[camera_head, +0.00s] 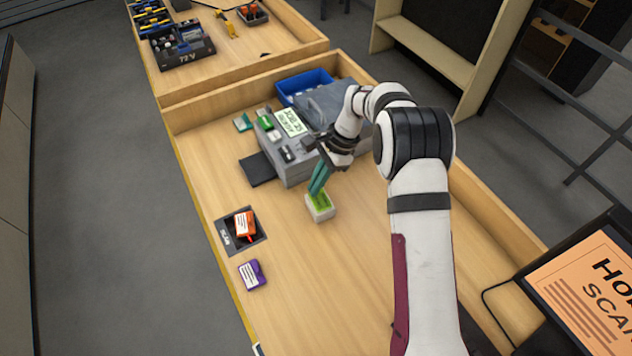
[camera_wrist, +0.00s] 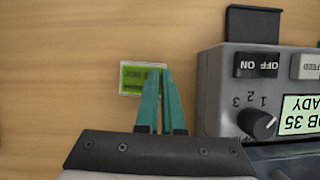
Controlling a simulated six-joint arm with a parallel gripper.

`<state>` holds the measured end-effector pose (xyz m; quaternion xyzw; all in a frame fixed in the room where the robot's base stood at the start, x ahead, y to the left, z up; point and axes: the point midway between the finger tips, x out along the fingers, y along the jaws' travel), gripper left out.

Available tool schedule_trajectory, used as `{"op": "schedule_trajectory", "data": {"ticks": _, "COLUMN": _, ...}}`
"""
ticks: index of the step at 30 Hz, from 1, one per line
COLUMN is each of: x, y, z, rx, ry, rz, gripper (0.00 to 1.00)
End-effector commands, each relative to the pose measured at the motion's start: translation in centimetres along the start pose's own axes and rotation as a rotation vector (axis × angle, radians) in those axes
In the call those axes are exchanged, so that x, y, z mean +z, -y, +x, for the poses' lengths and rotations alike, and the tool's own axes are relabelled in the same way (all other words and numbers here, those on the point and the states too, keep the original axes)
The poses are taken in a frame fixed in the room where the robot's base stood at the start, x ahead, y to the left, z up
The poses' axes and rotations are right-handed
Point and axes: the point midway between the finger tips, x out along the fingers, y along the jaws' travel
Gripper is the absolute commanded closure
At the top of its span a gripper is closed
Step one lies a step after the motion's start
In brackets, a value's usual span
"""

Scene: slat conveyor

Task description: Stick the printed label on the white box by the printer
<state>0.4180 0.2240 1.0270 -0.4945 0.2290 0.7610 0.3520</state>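The white box (camera_head: 320,212) stands on the wooden bench beside the grey printer (camera_head: 297,171). A green label (camera_head: 321,199) with dark print lies flat on the box's top; it also shows in the wrist view (camera_wrist: 138,79), with a pale rim of the box around it. My gripper (camera_head: 313,193) points down at the box with its teal fingers. In the wrist view the fingertips (camera_wrist: 160,70) are close together and overlap the right part of the label. I cannot tell whether they touch it. No object shows between the fingers.
A black plate (camera_head: 258,169) juts from the printer. An orange box (camera_head: 244,224) lies on the dark scan pad (camera_head: 232,238), and a purple box (camera_head: 252,275) lies nearer. A blue bin (camera_head: 304,80) stands behind the printer.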

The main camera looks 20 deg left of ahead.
Motion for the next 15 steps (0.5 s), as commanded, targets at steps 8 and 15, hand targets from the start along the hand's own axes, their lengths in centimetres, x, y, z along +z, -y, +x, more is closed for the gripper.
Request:
{"op": "schedule_trajectory", "data": {"ticks": 8, "x": -0.12, "y": 0.01, "z": 0.26, "rx": 0.000, "ry": 0.000, "rz": 0.000, "gripper": 1.00}}
{"op": "schedule_trajectory", "data": {"ticks": 15, "x": -0.21, "y": 0.02, "z": 0.47, "rx": 0.000, "ry": 0.000, "rz": 0.000, "gripper": 1.00}}
